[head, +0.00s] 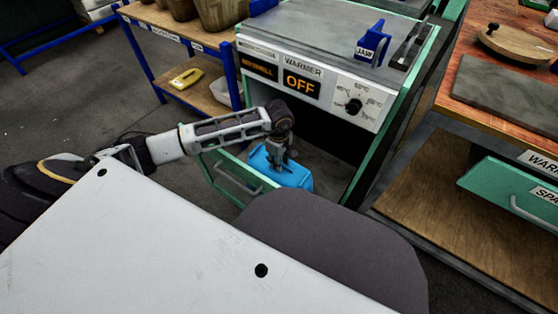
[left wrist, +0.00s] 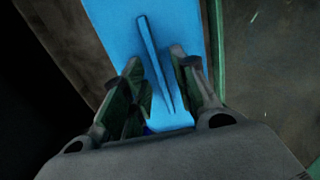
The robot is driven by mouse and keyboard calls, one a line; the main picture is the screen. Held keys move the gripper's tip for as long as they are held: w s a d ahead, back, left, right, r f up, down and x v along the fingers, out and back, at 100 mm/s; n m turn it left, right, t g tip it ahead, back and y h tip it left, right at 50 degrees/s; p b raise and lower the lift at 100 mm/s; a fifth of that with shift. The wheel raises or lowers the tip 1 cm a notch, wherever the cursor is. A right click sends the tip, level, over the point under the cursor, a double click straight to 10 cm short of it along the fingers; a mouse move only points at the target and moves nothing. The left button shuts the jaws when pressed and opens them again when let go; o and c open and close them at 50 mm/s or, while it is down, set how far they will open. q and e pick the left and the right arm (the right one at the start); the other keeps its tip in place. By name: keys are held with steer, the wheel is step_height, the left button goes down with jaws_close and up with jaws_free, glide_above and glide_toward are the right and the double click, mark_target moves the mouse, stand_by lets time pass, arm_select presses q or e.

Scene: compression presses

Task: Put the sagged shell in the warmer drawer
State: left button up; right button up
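The blue shell (head: 287,174) is low in front of the warmer (head: 330,68), behind the green front of its pulled-out drawer (head: 222,168). It appears to be inside the drawer; its underside is hidden. In the left wrist view the shell (left wrist: 185,35) has a raised fin along its middle. My left gripper (head: 280,160) reaches down over the shell. Its two fingers (left wrist: 157,75) stand on either side of the fin, with blue showing between fin and fingers. My right gripper is not in view.
The warmer's display reads OFF, beside a dial (head: 354,106). A blue-framed shelf (head: 150,62) with containers stands at the left. At the right, a wooden bench (head: 500,70) has a green drawer (head: 515,190) below. A green edge (left wrist: 216,50) runs close beside the shell.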

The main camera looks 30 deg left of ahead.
arm_select(q)
steer(key=shift+r, duration=0.1)
steer(key=shift+r, duration=0.2)
step_height(320, 180, up, 12)
steer(key=p, duration=0.3)
steer(key=shift+f+p, duration=0.2)
steer(key=shift+p, duration=0.2)
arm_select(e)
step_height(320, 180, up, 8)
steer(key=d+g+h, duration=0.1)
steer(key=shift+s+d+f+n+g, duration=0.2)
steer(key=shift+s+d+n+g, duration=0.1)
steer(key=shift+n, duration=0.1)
arm_select(q)
steer(key=shift+d, duration=0.1)
